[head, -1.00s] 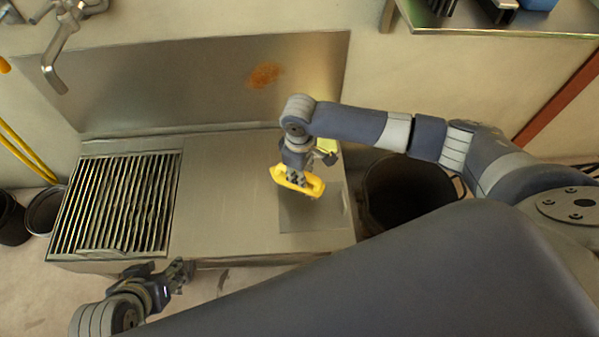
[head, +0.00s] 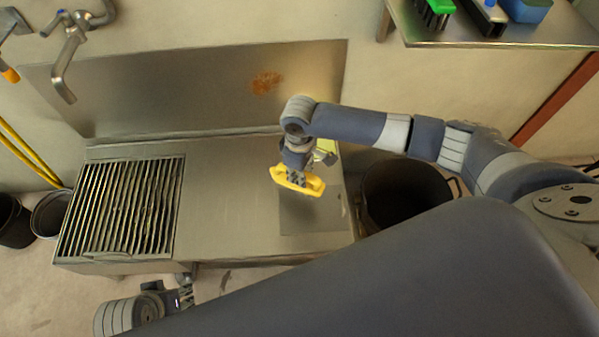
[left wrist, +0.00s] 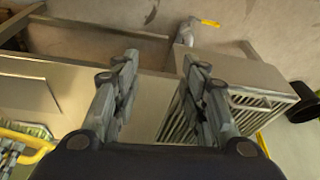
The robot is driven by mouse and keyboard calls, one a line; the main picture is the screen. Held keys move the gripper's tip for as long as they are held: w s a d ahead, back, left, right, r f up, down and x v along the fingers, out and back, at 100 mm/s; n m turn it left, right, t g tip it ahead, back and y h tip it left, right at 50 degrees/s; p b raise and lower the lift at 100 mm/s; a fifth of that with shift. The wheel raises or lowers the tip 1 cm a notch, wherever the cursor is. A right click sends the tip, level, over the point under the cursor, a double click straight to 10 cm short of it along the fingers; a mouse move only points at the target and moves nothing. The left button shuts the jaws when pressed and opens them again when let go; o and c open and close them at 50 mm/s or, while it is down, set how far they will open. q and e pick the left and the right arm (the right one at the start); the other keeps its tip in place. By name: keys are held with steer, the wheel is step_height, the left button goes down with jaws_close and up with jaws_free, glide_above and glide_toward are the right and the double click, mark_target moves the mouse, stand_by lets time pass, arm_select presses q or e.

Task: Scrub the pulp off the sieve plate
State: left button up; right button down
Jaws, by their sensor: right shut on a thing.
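My right gripper (head: 297,174) is shut on a yellow scrubbing tool (head: 284,180), held over the right part of the steel bench (head: 230,190). A flat grey plate (head: 310,222) lies below it; I cannot tell whether they touch. An orange-brown patch (head: 265,83) sticks to the upright steel panel (head: 180,90) behind the bench. I cannot tell for sure which surface is the sieve plate. My left gripper (head: 187,287) is low in front of the bench, partly hidden by my body. The left wrist view shows its fingers (left wrist: 162,75) apart and empty.
A slotted grate (head: 120,205) fills the bench's left end. A dark bucket (head: 400,193) stands at its right. A tap (head: 68,60) hangs at upper left. A shelf (head: 500,40) at upper right holds a green brush (head: 438,6) and a blue block (head: 527,10).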

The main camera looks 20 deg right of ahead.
arm_select(q)
steer(key=shift+s+p+x, duration=0.2)
steer(key=shift+p+x, duration=0.15)
steer(key=shift+x, duration=0.7)
steer(key=shift+s+p+x, duration=0.25)
steer(key=shift+p+x, duration=0.1)
steer(key=shift+x, duration=0.7)
steer(key=shift+a+f, duration=0.1)
steer(key=shift+f, duration=0.05)
